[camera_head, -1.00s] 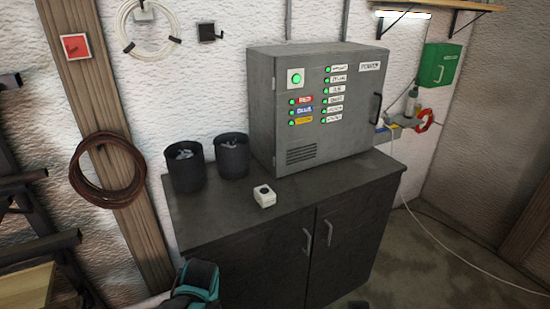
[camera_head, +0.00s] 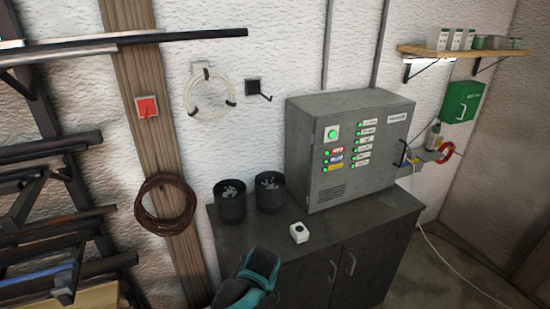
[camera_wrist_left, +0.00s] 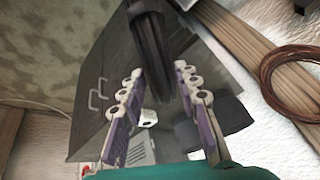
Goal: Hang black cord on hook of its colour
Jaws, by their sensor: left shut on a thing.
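A black cord (camera_wrist_left: 150,50), seen as a dark coil almost edge-on, is between the fingers of my left gripper (camera_wrist_left: 158,72) in the left wrist view. The gripper is shut on it. In the head view, only a teal and black part of my arm (camera_head: 257,275) shows at the bottom, in front of the cabinet; the fingers and the held cord cannot be made out there. The black hook (camera_head: 258,90) is on the wall, empty, right of a white cord (camera_head: 213,116) on a white hook (camera_head: 201,68). My right gripper is not in view.
A red hook (camera_head: 147,106) is empty on the wooden post. A brown cord (camera_head: 165,229) hangs below it. Two dark bins (camera_head: 230,208), a white box (camera_head: 299,232) and a grey electrical box (camera_head: 305,140) stand on the cabinet. A rack with bars (camera_head: 60,150) is at left.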

